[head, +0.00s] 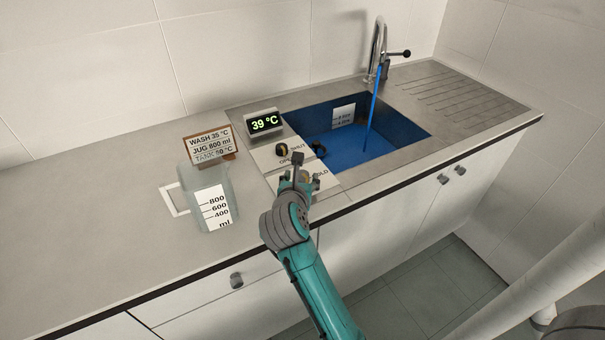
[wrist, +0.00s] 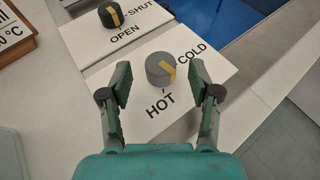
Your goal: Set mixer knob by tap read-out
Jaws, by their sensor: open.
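The mixer knob (wrist: 160,69) is grey with a yellow mark, on a white plate lettered HOT and COLD. Its mark points to the lower right of the wrist view, between the two words. My gripper (wrist: 160,76) is open, one finger on each side of the knob, with gaps visible. In the head view my gripper (head: 300,181) is over this plate and hides much of the knob. The tap read-out (head: 265,123) shows 39 °C in green. The tap (head: 378,50) runs a blue stream into the sink (head: 415,133).
A black knob (wrist: 110,15) sits on the OPEN/SHUT plate beyond. A card (head: 210,145) reads WASH 35 °C, JUG 600 ml, and a TANK line hard to read. A clear jug (head: 192,211) stands left of my gripper.

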